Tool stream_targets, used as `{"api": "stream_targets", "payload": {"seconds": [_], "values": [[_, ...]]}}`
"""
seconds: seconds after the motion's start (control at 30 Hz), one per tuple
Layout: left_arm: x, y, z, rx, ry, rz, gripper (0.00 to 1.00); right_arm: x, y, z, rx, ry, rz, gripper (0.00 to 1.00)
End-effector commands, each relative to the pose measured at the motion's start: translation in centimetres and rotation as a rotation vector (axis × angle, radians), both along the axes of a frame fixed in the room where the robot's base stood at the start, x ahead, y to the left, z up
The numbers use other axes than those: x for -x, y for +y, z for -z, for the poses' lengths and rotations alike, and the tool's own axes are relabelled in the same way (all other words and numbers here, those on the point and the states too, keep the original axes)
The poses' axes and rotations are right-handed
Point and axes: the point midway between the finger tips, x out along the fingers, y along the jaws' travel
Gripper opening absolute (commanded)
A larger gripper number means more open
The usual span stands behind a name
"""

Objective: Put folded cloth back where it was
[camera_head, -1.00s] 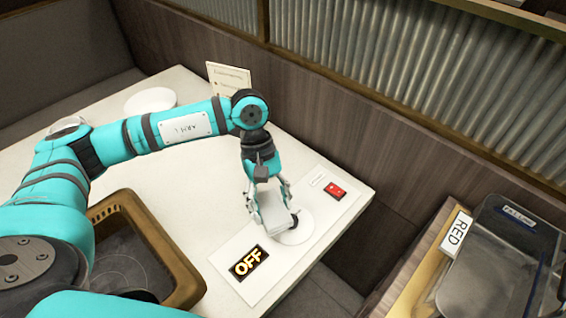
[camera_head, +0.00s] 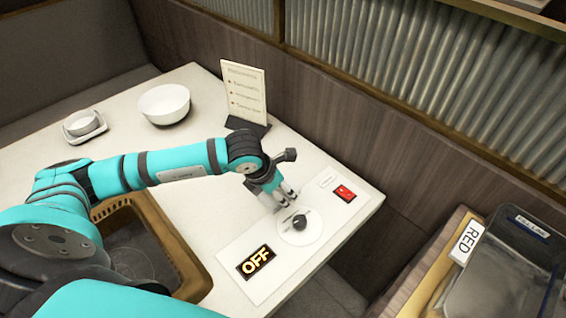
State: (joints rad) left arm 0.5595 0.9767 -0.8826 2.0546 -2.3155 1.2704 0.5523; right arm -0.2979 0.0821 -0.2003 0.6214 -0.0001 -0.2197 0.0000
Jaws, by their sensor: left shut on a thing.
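My left gripper (camera_head: 287,196) is over the right part of the white table (camera_head: 200,85), just behind a dark knob (camera_head: 300,222) on a round white disc. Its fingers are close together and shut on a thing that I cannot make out. I cannot tell whether the fingertips touch the panel (camera_head: 275,245) under them. I cannot identify a folded cloth in this view. My right gripper is not in view.
The panel carries an OFF sign (camera_head: 255,262) and a red switch (camera_head: 345,193). A white bowl (camera_head: 164,104), a small cup (camera_head: 83,122) and a menu stand (camera_head: 243,90) stand behind my arm. A brown basket (camera_head: 190,270) is in front.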

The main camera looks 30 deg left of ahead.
Motion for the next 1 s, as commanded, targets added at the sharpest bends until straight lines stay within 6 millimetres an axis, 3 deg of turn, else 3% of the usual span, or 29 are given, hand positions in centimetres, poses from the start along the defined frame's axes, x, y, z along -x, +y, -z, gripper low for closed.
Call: {"api": "stream_targets", "payload": {"seconds": [0.27, 0.6, 0.83, 1.0], "values": [[-5.2, 2.4, 0.6, 0.000, -0.003, -0.026, 0.27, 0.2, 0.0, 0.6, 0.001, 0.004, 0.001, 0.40], [-12.8, 5.8, 1.7, 0.002, -0.003, -0.020, 0.27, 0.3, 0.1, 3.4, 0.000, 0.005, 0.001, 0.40], [-14.6, 6.6, 1.7, 0.001, 0.001, -0.017, 0.27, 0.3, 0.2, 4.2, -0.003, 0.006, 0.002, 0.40], [-14.5, 6.7, 4.0, 0.001, 0.004, -0.016, 0.27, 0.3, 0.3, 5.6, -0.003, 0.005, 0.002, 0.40]]}}
